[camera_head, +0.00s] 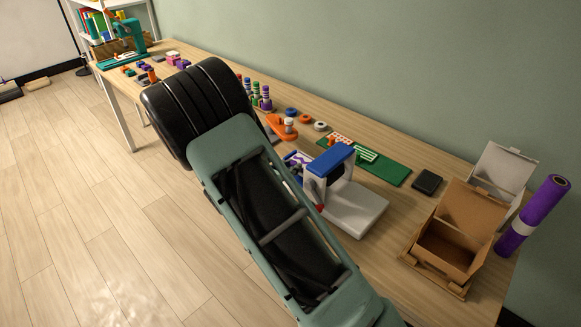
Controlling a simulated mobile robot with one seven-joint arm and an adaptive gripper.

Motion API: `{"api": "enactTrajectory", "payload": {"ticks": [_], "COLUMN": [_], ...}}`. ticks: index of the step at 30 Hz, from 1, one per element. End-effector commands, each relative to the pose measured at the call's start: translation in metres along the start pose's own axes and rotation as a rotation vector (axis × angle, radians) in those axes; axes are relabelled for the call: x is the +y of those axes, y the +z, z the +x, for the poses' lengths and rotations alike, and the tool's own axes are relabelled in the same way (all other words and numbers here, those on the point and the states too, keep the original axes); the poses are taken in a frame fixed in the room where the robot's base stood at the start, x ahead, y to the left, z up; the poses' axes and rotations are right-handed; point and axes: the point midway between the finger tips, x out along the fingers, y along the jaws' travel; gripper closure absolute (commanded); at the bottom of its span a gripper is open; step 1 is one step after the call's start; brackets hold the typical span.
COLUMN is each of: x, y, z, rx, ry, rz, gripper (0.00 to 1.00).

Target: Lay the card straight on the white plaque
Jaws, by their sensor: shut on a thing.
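My gripper is not visible; my own arm, a green link with a thick black joint, covers the middle of the picture and part of the table. I cannot make out the card or the white plaque for certain. A small white and purple patterned piece (297,158) shows just past the arm's right edge, partly hidden, and I cannot tell what it is. What my gripper holds is hidden.
A white machine with a blue top (334,158) stands right of my arm. Beyond it are a green board (392,173), a dark block (428,182), an open cardboard box (446,250) and a purple roll (534,213). Coloured rings and pegs (262,97) line the wall side.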

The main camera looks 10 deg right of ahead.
Motion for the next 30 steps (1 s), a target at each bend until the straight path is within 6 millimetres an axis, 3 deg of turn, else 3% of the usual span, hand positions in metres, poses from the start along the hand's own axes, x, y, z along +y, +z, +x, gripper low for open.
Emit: {"api": "enactTrajectory", "payload": {"ticks": [11, 12, 17, 26, 30], "x": [0.000, 0.000, 0.000, 0.000, 0.001], "y": [-0.006, -0.005, -0.005, -0.005, -0.005], "z": [0.003, 0.002, 0.002, 0.000, -0.015], "rx": [0.000, 0.000, 0.000, 0.000, 0.001], "ry": [0.000, 0.000, 0.000, 0.001, 0.003], "rz": [0.000, 0.000, 0.000, 0.000, 0.000], "gripper": [1.00, 0.81, 0.65, 0.65, 0.65]}}
